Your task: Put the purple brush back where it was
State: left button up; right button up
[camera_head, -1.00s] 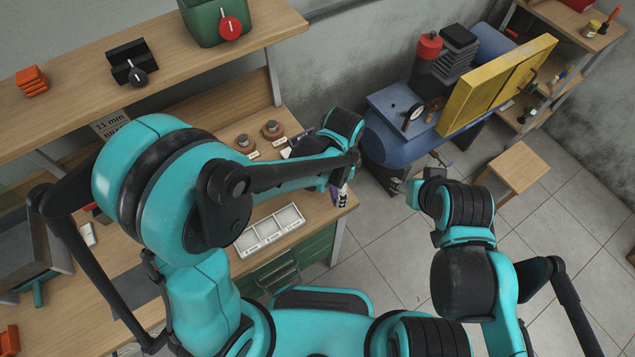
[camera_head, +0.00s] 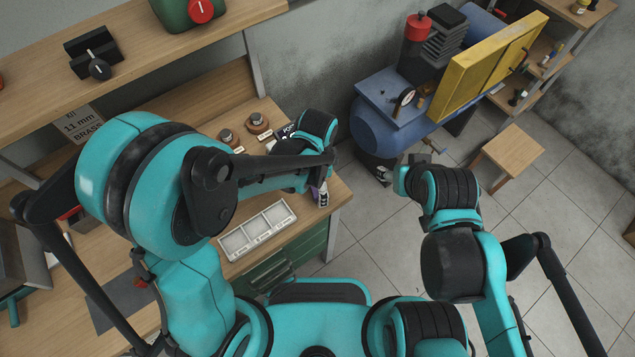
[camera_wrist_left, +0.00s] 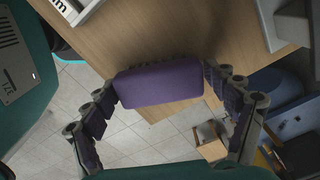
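The purple brush shows in the left wrist view as a purple block (camera_wrist_left: 158,84) between the two fingers of my left gripper (camera_wrist_left: 160,92). The fingers press against its two ends. In the head view my left gripper (camera_head: 321,186) is over the right end of the workbench, and only a little purple shows there; the arm hides most of it. The brush appears over the bench edge, with floor below it in the wrist view. My right gripper (camera_head: 388,173) is out over the floor to the right of the bench, apart from everything; its fingers are too small to judge.
The wooden workbench (camera_head: 335,202) holds a white compartment tray (camera_head: 258,230) and two brown-based round parts (camera_head: 257,123). A blue compressor (camera_head: 382,130) with a yellow panel (camera_head: 490,68) stands right of it. A small stool (camera_head: 510,152) is farther right. Tiled floor lies between.

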pick_arm(q)
jog(key=shift+r, duration=0.1)
jog(key=shift+r, duration=0.15)
notch_tip(320, 180, up, 12)
jog(key=p, duration=0.4)
jog(key=s+a+r+n+t, duration=0.2)
jog(key=a+r+n+t, duration=0.1)
jog(key=a+n, duration=0.4)
jog(key=s+a+r+n+t, duration=0.3)
jog(key=a+r+n+t, duration=0.1)
jog(key=a+n, duration=0.4)
jog(key=shift+a+r, duration=0.25)
jog(key=shift+a, duration=1.15)
